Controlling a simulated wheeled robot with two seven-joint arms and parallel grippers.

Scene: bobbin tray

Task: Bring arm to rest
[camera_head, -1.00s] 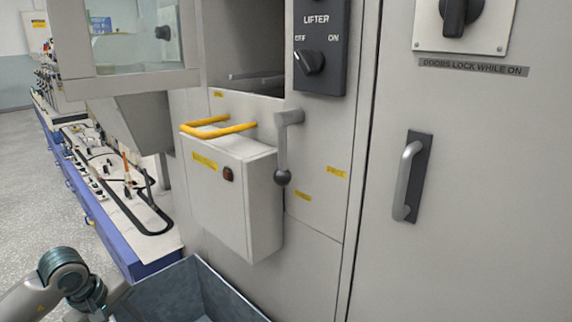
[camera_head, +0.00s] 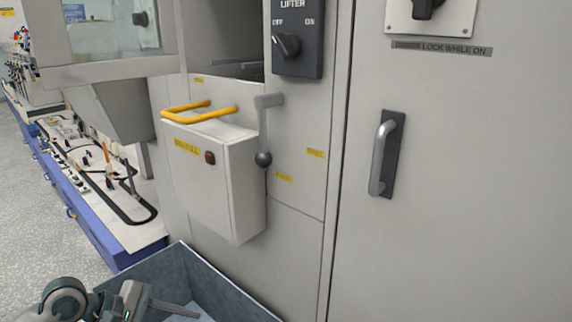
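My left arm comes in at the bottom left corner. Its gripper (camera_head: 180,309) shows partly at the bottom edge, in front of or over the grey-blue bin (camera_head: 222,288). One dark, thin finger points right; the rest is cut off by the frame, so I cannot tell whether it is open or holding anything. My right gripper is not in view.
A light grey cabinet fills the middle and right, with a yellow-handled box (camera_head: 215,185), a ball-ended lever (camera_head: 263,158), a lifter switch (camera_head: 287,46) and a door handle (camera_head: 383,153). A long blue-and-white machine bed (camera_head: 95,225) runs along the left. Floor shows at far left.

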